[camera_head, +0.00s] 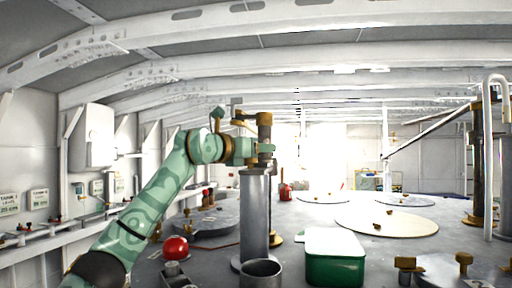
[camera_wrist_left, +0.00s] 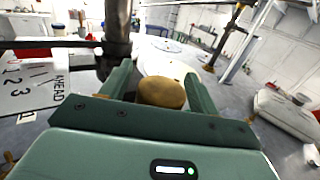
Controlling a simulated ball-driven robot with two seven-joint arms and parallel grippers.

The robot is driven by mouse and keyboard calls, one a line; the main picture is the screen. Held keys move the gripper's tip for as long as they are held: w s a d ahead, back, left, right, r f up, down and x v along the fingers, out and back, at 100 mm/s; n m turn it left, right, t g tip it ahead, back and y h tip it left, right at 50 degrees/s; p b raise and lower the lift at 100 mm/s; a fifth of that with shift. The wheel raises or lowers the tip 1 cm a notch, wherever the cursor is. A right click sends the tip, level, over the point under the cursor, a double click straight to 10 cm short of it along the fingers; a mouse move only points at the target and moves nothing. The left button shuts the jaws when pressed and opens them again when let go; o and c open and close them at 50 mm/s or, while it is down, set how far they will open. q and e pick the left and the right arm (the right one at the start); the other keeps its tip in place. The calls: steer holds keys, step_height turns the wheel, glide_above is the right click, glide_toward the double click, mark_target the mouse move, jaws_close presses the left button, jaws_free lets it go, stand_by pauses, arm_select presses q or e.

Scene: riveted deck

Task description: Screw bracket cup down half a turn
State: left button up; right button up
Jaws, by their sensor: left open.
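In the left wrist view a rounded brass-coloured cap, which I take for the bracket cup (camera_wrist_left: 161,93), sits between the two green fingers of my left gripper (camera_wrist_left: 160,88). The fingers are apart, one on each side of it. I cannot tell whether either touches it. In the head view my left gripper (camera_head: 263,151) is at the top of a grey upright post (camera_head: 255,215), among brass-coloured parts. I cannot pick out the cup there with certainty. My right gripper is in neither view.
A pale plate marked AHEAD with numbers (camera_wrist_left: 35,82) lies left of the gripper, near a dark pole (camera_wrist_left: 117,30). In the head view a green box with a white lid (camera_head: 335,270), a grey open cylinder (camera_head: 261,273) and a red ball (camera_head: 175,248) stand low in front.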

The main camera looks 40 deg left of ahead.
arm_select(q)
steer(key=shift+s, duration=0.1)
steer(key=c, duration=1)
steer(key=shift+r+m+h+p, duration=0.15)
steer(key=shift+m+h+p, duration=0.25)
steer(key=shift+h+p, duration=0.3)
steer(key=m+g+h+p, duration=0.2)
steer(key=m+h+p, duration=0.1)
steer(key=p, duration=0.3)
steer(key=d+m+g+h+p, duration=0.1)
steer(key=m+g+h+p, duration=0.2)
steer(key=h+p, duration=0.2)
steer(key=m+g+h+p, duration=0.2)
steer(key=m+h+p, duration=0.1)
steer(key=p, duration=0.4)
steer(key=shift+s+d+r+h+p, duration=0.3)
steer(key=shift+s+h, duration=0.1)
steer(key=shift+h, duration=0.2)
steer(key=shift+s+f+m+g+h+p, duration=0.1)
steer(key=shift+f+m+g+h+p, duration=0.2)
steer(key=shift+m+g+p, duration=0.35)
steer(key=o, duration=1)
steer(key=shift+f, duration=0.1)
